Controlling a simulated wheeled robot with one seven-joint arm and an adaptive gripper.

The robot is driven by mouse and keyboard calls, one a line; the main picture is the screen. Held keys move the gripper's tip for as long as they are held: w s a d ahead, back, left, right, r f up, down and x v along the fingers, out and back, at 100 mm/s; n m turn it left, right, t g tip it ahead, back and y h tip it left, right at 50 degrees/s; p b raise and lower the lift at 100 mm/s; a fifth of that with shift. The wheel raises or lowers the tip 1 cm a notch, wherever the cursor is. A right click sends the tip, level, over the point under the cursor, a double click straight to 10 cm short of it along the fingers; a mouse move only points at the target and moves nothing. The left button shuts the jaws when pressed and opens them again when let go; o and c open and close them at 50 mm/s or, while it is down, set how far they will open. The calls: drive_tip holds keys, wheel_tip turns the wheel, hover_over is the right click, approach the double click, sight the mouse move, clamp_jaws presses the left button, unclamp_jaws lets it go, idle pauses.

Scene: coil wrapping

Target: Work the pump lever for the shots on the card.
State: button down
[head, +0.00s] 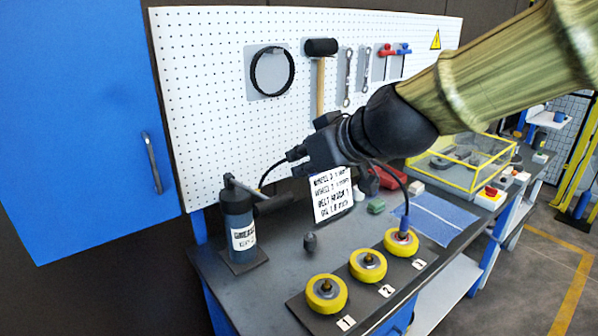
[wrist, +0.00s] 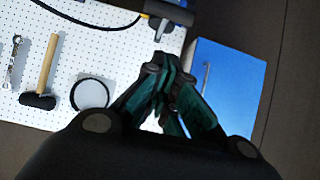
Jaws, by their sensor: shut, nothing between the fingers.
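The dark blue pump (head: 240,232) stands upright at the left of the bench, with a grey lever (head: 243,187) on top ending in a black grip (head: 273,204). My gripper (head: 291,160) is shut and empty, above and to the right of the lever, apart from it in the head view. In the wrist view my fingertips (wrist: 160,66) point toward a dark and grey part, probably of the pump. The card (head: 331,194) carries handwritten lines, too small to read surely. A black hose (head: 395,172) reaches a coupling (head: 404,227) on wheel 3 (head: 402,243). My gripper hides part of the hose.
Yellow wheel 1 (head: 326,294) and wheel 2 (head: 368,266) sit on the dark strip in front.

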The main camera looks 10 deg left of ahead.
drive_tip(key=s+d+f+p+x, duration=0.1)
drive_tip(key=f+x, duration=0.1)
drive_tip(key=x, duration=1)
drive_tip(key=shift+f, duration=0.2)
drive_tip(key=shift+s+d, duration=0.1)
drive_tip(key=shift+s, duration=0.05)
idle(0.4)
